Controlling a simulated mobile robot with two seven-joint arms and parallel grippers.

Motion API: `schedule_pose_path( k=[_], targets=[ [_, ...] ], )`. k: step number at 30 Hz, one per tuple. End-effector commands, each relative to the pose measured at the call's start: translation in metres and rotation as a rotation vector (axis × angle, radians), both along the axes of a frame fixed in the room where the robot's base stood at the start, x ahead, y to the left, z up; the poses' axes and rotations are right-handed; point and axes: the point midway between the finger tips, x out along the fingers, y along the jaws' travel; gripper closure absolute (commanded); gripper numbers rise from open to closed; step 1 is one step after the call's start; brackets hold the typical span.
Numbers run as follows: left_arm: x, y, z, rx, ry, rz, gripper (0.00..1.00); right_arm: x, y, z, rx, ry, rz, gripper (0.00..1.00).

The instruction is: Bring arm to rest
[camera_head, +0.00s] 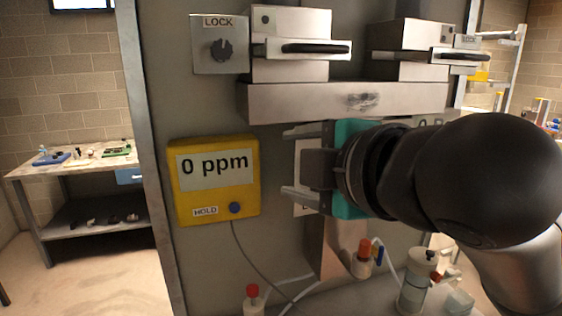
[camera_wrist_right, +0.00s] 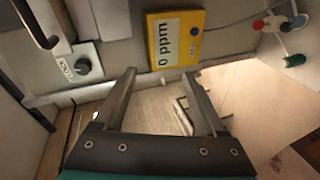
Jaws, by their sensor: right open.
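My right arm comes in from the right in the head view. Its gripper (camera_head: 290,162) points left in front of the grey panel (camera_head: 210,105), with its fingers apart and nothing between them. The right wrist view also shows the open right gripper (camera_wrist_right: 166,85). A yellow meter (camera_head: 216,180) reading "0 ppm" with a HOLD label and blue button is on the panel, left of the fingertips. The meter also shows in the right wrist view (camera_wrist_right: 174,40), beyond the fingers. My left gripper is in neither view.
Above the gripper are a LOCK knob (camera_head: 220,47), a black handle (camera_head: 315,48) and a metal ledge (camera_head: 345,101). Below are a red-capped valve (camera_head: 362,258) and a clear canister (camera_head: 413,294). A workbench (camera_head: 75,168) with small items stands at left, with open floor before it.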

Motion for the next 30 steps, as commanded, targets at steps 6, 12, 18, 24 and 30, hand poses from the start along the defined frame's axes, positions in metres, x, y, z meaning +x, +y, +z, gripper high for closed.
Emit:
schedule_pose_path(
  k=[6,12,18,24,30],
  targets=[
    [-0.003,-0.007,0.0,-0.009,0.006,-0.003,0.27,0.01,-0.007,-0.068,0.207,0.216,-0.088,0.27],
    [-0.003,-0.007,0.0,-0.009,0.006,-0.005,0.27,0.01,-0.02,-0.132,0.379,0.404,-0.215,0.27],
    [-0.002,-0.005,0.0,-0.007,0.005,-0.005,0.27,-0.004,-0.038,-0.202,0.525,0.588,-0.382,0.27],
    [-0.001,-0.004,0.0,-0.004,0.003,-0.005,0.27,-0.033,-0.062,-0.274,0.64,0.756,-0.59,0.27],
    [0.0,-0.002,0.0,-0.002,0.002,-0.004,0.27,-0.081,-0.09,-0.343,0.715,0.904,-0.832,0.27]
  ],
)
